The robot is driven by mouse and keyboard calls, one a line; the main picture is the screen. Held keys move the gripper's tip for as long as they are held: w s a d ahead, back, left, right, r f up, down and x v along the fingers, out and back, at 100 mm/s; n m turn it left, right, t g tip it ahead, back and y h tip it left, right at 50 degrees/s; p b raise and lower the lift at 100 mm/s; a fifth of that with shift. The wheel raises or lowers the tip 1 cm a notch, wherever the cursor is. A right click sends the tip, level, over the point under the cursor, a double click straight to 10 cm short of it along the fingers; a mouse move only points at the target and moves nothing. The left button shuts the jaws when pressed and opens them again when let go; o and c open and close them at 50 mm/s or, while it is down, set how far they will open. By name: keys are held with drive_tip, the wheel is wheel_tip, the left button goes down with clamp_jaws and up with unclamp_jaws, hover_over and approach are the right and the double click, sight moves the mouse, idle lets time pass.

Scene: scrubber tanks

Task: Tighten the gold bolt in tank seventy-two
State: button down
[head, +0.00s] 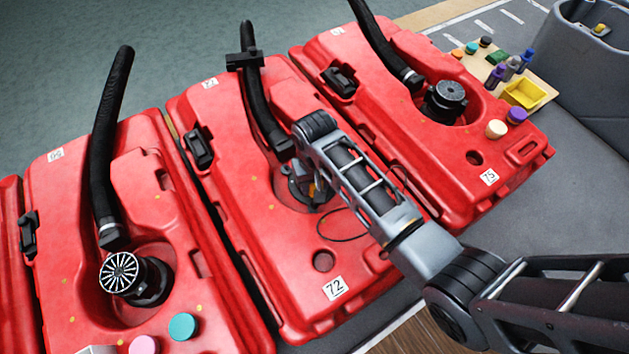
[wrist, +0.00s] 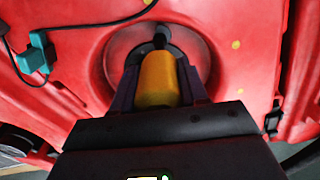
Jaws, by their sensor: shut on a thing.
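Tank seventy-two (head: 255,225) is the middle red tank, with a "72" label on its near end. My gripper (head: 311,192) is down at the round recess of this tank, partly hidden by my arm. In the wrist view, my gripper (wrist: 158,88) is shut on a gold cylinder, which looks like the gold bolt (wrist: 157,80). One finger is on each side of it. A dark piece shows at its far end, over the recess (wrist: 118,48). How deep the bolt sits cannot be told.
Red tanks labelled 50 (head: 60,220) and 75 (head: 440,170) flank this one, with black hoses and caps. A thin black cord (head: 340,238) lies by the recess. A teal piece (wrist: 37,55) is on the cord. A tray (head: 548,84) with small items is at right.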

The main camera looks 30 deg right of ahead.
drive_tip(key=shift+f+p, duration=0.3)
drive_tip(key=shift+f, duration=0.7)
idle(2.5)
drive_tip(key=shift+r, duration=0.15)
drive_tip(key=shift+r+p, duration=2.45)
drive_tip(key=shift+p, duration=0.25)
drive_tip(key=shift+w, duration=0.1)
